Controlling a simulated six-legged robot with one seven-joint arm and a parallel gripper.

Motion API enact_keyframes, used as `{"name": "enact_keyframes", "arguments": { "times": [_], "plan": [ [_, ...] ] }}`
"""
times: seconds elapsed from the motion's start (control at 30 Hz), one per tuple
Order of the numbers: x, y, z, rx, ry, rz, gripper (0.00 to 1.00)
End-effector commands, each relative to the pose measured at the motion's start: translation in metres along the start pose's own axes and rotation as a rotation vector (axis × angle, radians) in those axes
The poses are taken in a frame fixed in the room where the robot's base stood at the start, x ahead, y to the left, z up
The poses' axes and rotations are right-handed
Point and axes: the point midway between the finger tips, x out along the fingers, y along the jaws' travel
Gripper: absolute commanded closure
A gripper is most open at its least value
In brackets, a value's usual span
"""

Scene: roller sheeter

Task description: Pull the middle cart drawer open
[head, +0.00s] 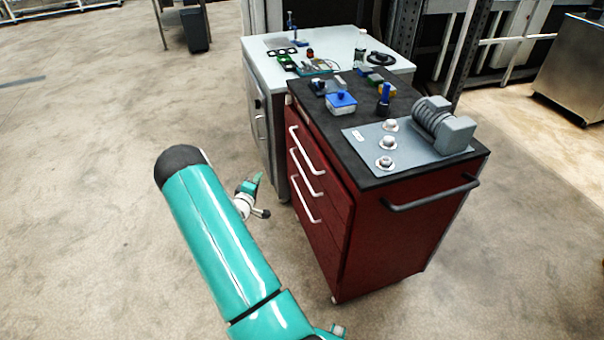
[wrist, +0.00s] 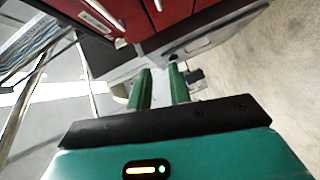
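The red cart (head: 385,235) stands right of centre in the head view, with several drawers and pale bar handles on its left face. The middle drawer's handle (head: 305,174) lies between an upper and a lower handle, and the drawers look shut. My gripper (head: 255,182) is in front of the drawer face, left of the handles and apart from them. In the wrist view my gripper (wrist: 159,74) shows two green fingers with an empty gap between them. Red drawer fronts (wrist: 125,14) with pale handles show at the top there; which drawer is which cannot be told.
The cart's black top (head: 340,115) carries a grey roller machine (head: 442,126), knobs and small boxes. A black side rail (head: 432,193) sticks out at its right end. A grey cabinet (head: 262,95) stands directly behind the cart. The floor to the left is clear.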

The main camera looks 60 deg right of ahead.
Motion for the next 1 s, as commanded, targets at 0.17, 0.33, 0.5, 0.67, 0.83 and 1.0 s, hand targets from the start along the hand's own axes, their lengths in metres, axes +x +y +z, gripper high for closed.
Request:
{"name": "enact_keyframes", "arguments": {
  "times": [0.17,0.33,0.5,0.67,0.83,1.0],
  "plan": [
    [0.011,-0.034,0.079,-0.219,-0.1,0.161,0.8],
    [0.01,-0.045,0.115,-0.333,-0.149,0.244,0.8],
    [0.018,-0.044,0.122,-0.353,-0.16,0.261,0.8],
    [0.041,-0.036,0.126,-0.351,-0.161,0.261,0.8],
    [0.073,-0.028,0.129,-0.349,-0.161,0.26,0.8],
    [0.105,-0.018,0.132,-0.348,-0.16,0.259,0.8]
  ]
}}
